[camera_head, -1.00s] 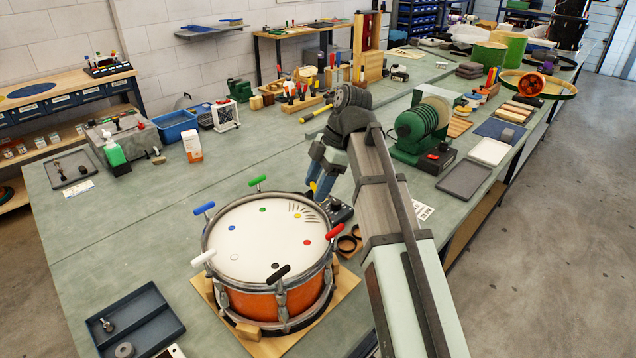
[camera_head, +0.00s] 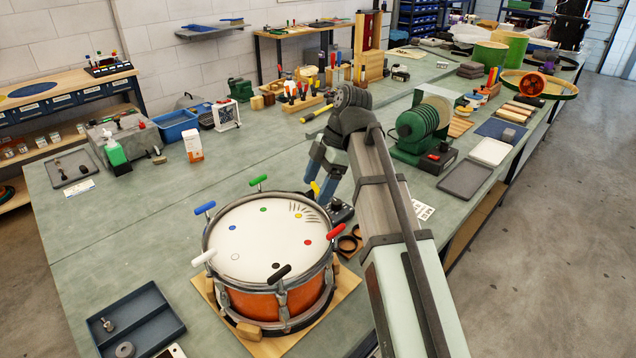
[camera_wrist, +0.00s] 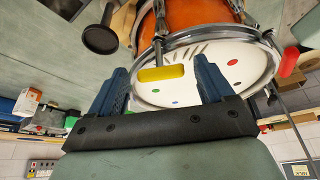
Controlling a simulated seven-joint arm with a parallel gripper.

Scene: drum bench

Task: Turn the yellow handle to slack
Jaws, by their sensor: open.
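The yellow handle (camera_head: 315,188) stands at the far-right rim of the orange drum (camera_head: 262,303), partly beside my gripper. In the wrist view the yellow handle (camera_wrist: 162,73) lies crosswise between my blue fingers, seen against the white drumhead (camera_wrist: 215,70). My gripper (camera_wrist: 160,64) is open, with a gap on both sides of the handle. No contact shows. In the head view my gripper (camera_head: 322,180) points down over the drum's far-right edge. Its fingertips are partly hidden there.
Other handles ring the rim: green (camera_head: 258,180), blue (camera_head: 204,208), white (camera_head: 204,257), black (camera_head: 279,274) and red (camera_head: 335,231). A blue tray (camera_head: 137,322) sits at front left. The bench left of the drum is mostly clear.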

